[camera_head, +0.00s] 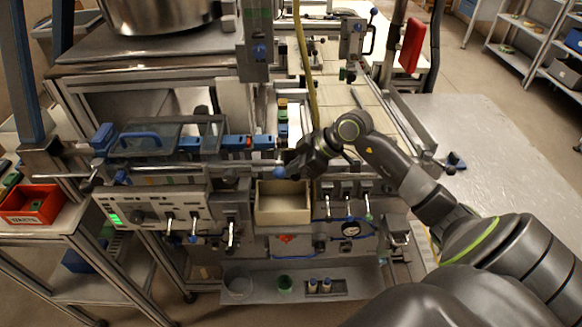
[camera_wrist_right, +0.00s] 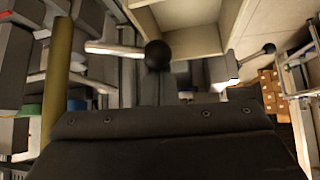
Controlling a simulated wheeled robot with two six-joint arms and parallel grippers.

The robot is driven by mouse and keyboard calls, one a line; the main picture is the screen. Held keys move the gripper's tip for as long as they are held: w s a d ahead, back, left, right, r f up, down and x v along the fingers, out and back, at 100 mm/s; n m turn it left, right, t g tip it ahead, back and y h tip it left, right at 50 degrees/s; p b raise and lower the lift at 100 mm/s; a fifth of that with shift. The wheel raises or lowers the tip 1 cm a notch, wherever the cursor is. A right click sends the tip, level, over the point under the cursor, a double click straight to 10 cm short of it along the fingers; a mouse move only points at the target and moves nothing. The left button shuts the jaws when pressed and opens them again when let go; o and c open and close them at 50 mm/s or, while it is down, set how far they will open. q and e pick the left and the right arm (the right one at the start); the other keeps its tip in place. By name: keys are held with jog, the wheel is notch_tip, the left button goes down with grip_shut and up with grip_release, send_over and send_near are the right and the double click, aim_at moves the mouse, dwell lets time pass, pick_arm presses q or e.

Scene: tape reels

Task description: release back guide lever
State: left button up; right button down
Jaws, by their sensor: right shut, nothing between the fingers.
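My right gripper (camera_head: 292,168) reaches in from the right over the middle of the machine and is shut, with nothing held. A blue ball knob (camera_head: 279,173) shows right at its fingertips; I cannot tell whether they touch. In the right wrist view, a lever with a pale rod and a dark ball knob (camera_wrist_right: 157,53) lies just beyond the dark gripper body (camera_wrist_right: 160,125). A second dark-knobbed lever (camera_wrist_right: 269,48) is to its right. I cannot tell for certain which one is the back guide lever. My left gripper is not in view.
An open cream bin (camera_head: 283,213) sits just below the gripper. Several small levers (camera_head: 347,190) stand to its right, and a control panel (camera_head: 150,213) is to its left. A yellow-green hose (camera_head: 306,70) hangs behind. A pale tabletop (camera_head: 480,135) at right is mostly clear.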

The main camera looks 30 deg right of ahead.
jog(key=shift+s+d, duration=0.1)
jog(key=shift+s+d+n+g+y, duration=0.15)
jog(key=shift+n+g+y, duration=0.3)
jog(key=shift+n, duration=0.35)
jog(key=shift+s+d, duration=0.3)
jog(key=shift+s, duration=0.25)
jog(key=s+d+n+g+y, duration=0.2)
jog(key=s+d+n+g, duration=0.1)
jog(key=d+n, duration=0.1)
jog(key=shift+d+n, duration=0.4)
jog(key=shift+d, duration=0.25)
